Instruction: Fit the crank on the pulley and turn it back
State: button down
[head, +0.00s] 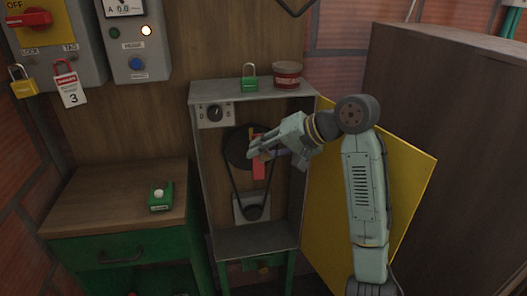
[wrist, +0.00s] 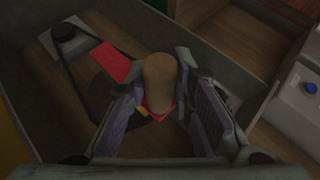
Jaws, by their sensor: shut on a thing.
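The large dark pulley (head: 236,148) sits in the upper part of the open grey cabinet, with a belt running down to a small pulley (head: 252,212). The crank (head: 259,170) has a red arm and hangs in front of the large pulley. In the wrist view the crank's red arm (wrist: 118,64) and brown grip (wrist: 160,78) show. My gripper (head: 257,150) is shut on the crank, its fingers on both sides of the brown grip in the wrist view (wrist: 160,92). My fingers hide the hub, so I cannot tell whether the crank is seated.
The yellow cabinet door (head: 412,178) stands open on the right, behind my arm. A green padlock (head: 250,78) and a red tin (head: 287,75) stand on the cabinet (head: 222,93). A green device (head: 161,197) lies on the left bench (head: 105,205). Cabinet walls enclose my gripper closely.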

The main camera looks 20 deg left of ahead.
jog(key=shift+w+a, duration=0.35)
jog(key=shift+w, duration=0.15)
dwell(0.5)
jog(key=shift+s+a+n+t+h, duration=0.3)
jog(key=shift+s+a+h, duration=0.2)
jog(key=shift+a+h, duration=0.3)
jog(key=shift+s+a+f+n+t+h, duration=0.3)
jog(key=shift+s+a+t+h, duration=0.15)
jog(key=shift+a+h, duration=0.25)
jog(key=shift+s, duration=0.1)
jog(key=shift+s+a+f+t+h, duration=0.25)
jog(key=shift+s+a+t+h, duration=0.15)
jog(key=shift+a+h, duration=0.25)
